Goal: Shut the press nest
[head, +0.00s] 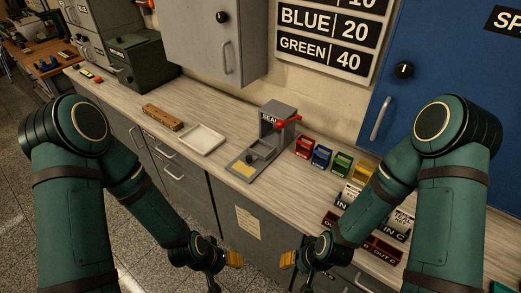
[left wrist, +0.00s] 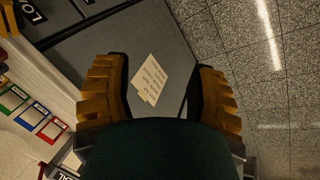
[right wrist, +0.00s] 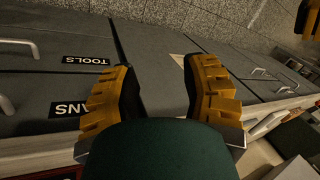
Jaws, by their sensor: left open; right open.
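The press (head: 277,125) stands on the counter in the middle of the head view, a grey frame with a red handle (head: 288,121). Its nest (head: 254,158) is at the front of its base plate, with a yellow patch (head: 243,169) at the near end; I cannot tell how far open the nest is. My left gripper (head: 232,259) is open and empty, low in front of the counter. My right gripper (head: 289,260) is open and empty beside it, also below the counter edge. The left wrist view shows open fingers (left wrist: 160,95) before a cabinet front.
A white tray (head: 201,139) and a brown wooden block (head: 163,117) lie left of the press. Red, blue, green and yellow bins (head: 321,156) stand to its right, with labelled trays (head: 349,195) nearer my right arm. A grey wall cabinet (head: 212,40) hangs above; a blue cabinet (head: 440,70) is at right.

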